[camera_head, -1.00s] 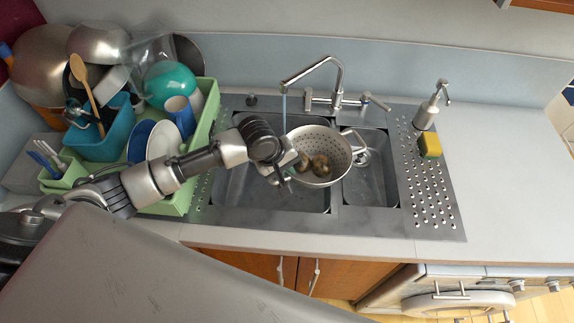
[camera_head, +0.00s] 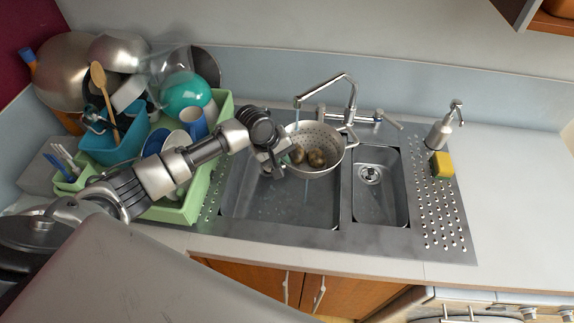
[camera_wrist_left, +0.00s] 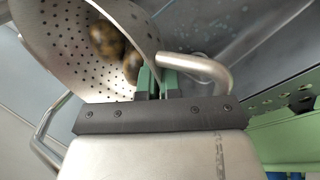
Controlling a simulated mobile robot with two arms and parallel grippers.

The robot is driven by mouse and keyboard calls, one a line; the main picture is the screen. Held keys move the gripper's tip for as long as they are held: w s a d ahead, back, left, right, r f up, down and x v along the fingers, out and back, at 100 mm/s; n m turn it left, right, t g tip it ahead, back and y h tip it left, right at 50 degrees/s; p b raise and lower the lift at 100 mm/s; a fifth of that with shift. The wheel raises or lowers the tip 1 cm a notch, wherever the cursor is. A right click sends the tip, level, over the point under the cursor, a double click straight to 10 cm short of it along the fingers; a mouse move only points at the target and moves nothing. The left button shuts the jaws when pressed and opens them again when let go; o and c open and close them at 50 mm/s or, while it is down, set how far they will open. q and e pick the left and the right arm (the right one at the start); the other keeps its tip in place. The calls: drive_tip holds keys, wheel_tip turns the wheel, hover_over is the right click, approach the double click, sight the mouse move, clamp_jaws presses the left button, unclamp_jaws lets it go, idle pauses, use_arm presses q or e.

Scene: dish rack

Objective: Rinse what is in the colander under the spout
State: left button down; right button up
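The perforated metal colander (camera_head: 325,136) hangs over the left sink basin with a few brown, potato-like things (camera_head: 316,158) inside. My left gripper (camera_head: 284,160) is shut on its near-left loop handle; in the left wrist view the green fingers (camera_wrist_left: 156,82) close on the handle (camera_wrist_left: 196,68). The colander looks slightly tilted. The spout (camera_head: 298,101) is above the colander's back-left part. A thin water stream (camera_head: 297,115) falls from it into the colander, and faint water shows below the bowl. My right gripper is not in view.
A green dish rack (camera_head: 215,150) full of dishes stands left of the sink. The right basin (camera_head: 379,200) is empty. A soap dispenser (camera_head: 440,133) and a yellow sponge (camera_head: 442,164) stand at the right. The right counter is clear.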

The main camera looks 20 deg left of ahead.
use_arm(q)
drive_tip(key=w+a+b, duration=0.1)
drive_tip(key=w+a, duration=0.1)
drive_tip(key=a, duration=0.1)
drive_tip(key=shift+w, duration=0.4)
drive_tip(key=shift+w+a+r+b, duration=0.1)
drive_tip(key=shift+w+a+b, duration=0.8)
drive_tip(key=shift+w+a, duration=0.55)
drive_tip(key=shift+s+a, duration=0.1)
drive_tip(key=shift+s, duration=0.05)
idle(0.4)
